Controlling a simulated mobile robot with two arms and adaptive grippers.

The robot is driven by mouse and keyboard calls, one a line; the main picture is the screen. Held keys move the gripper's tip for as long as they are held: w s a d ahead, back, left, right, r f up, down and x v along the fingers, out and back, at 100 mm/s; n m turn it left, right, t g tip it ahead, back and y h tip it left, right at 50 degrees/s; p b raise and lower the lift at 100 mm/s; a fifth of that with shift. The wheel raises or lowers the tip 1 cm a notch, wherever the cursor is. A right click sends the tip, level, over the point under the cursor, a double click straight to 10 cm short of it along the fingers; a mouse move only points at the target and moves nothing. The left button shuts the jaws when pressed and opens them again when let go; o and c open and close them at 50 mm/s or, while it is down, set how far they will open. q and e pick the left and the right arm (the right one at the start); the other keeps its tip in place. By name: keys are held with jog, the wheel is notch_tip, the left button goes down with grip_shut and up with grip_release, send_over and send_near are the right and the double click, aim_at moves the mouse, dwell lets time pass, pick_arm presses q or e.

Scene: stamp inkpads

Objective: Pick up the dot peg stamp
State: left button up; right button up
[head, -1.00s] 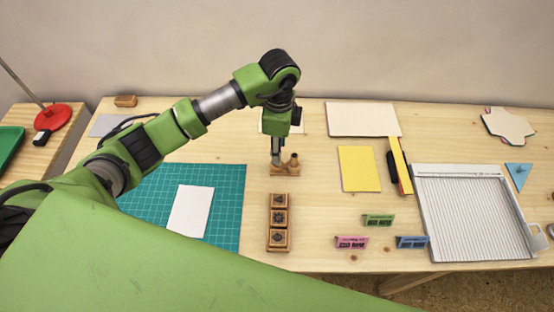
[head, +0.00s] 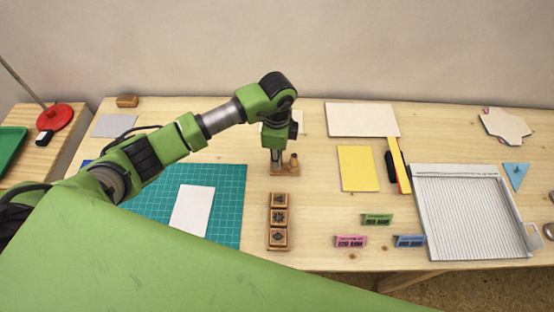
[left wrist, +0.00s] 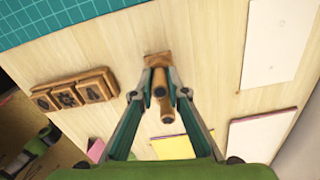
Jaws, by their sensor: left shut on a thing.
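A wooden stand (head: 286,171) sits on the table with two upright wooden pegs. One short peg (head: 294,159) shows free at its right side; it also shows in the left wrist view (left wrist: 167,109). My left gripper (head: 277,160) points down over the stand's left part. In the left wrist view my left gripper (left wrist: 160,88) is shut on the other wooden peg stamp (left wrist: 159,80), with the stand's base (left wrist: 157,59) just beyond the fingertips. The stamp's lower face is hidden, so its dot pattern cannot be seen. My right gripper is not in view.
Several wooden blocks with dark patterns (head: 278,217) stand in front of the stand. A teal cutting mat (head: 228,205) with white paper (head: 191,208) lies left. Small green (head: 377,219), pink (head: 350,241) and blue (head: 410,241) labelled pieces, a yellow pad (head: 358,169) and a paper trimmer (head: 470,215) lie right.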

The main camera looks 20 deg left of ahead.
pick_arm(q)
jog(key=shift+r, duration=0.15)
jog(key=shift+r, duration=0.3)
notch_tip(320, 180, up, 2)
jog(key=shift+w+r+b, duration=0.1)
jog(key=shift+b, duration=0.7)
jog(key=s+a+r+b, duration=0.1)
jog(key=s+a+r, duration=0.1)
jog(key=s+r, duration=0.8)
jog(key=s, duration=0.4)
